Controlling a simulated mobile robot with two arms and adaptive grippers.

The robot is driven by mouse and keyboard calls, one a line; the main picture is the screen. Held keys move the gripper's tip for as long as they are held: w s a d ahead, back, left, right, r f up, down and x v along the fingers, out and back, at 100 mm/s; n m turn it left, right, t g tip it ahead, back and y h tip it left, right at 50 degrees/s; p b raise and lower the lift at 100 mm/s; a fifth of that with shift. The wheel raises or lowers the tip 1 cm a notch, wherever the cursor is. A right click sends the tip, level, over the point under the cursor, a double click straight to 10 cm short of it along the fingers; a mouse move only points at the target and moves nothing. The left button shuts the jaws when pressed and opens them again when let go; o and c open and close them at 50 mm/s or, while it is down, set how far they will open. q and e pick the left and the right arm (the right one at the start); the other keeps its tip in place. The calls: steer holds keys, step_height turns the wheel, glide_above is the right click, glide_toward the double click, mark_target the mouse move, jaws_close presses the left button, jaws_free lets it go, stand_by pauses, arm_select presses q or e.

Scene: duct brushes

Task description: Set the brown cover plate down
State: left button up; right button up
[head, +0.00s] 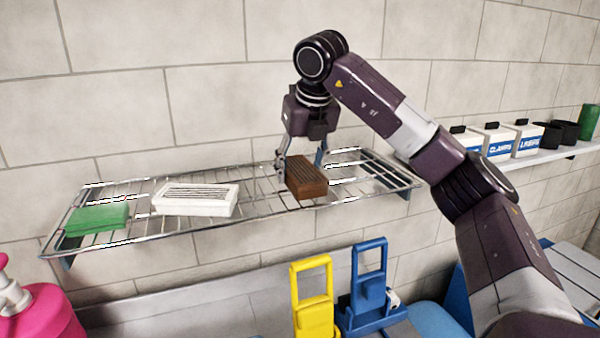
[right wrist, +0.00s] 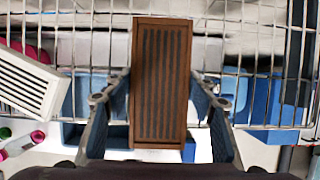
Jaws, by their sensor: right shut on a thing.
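The brown cover plate (head: 306,178) is a slotted block at the wire rack (head: 262,205). My right gripper (head: 301,167) is shut on it, coming down from above. In the right wrist view the brown cover plate (right wrist: 160,85) stands lengthwise between the two fingers of the right gripper (right wrist: 160,105), over the rack's wires. I cannot tell whether the plate touches the wires. My left gripper is not in view.
A white slotted plate (head: 195,199) and a green one (head: 97,220) lie on the rack to the left. The rack's right end is bare. Below are a yellow (head: 313,300) and a blue handled tool (head: 370,290). White labelled boxes (head: 497,141) stand on a shelf at right.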

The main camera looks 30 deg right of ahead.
steer(key=shift+f, duration=0.55)
steer(key=shift+w+d+f, duration=0.1)
steer(key=shift+w+f, duration=0.05)
steer(key=shift+f, duration=0.15)
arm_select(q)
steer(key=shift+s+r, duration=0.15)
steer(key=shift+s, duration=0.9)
arm_select(e)
steer(key=shift+f, duration=0.1)
steer(key=o, duration=1.1)
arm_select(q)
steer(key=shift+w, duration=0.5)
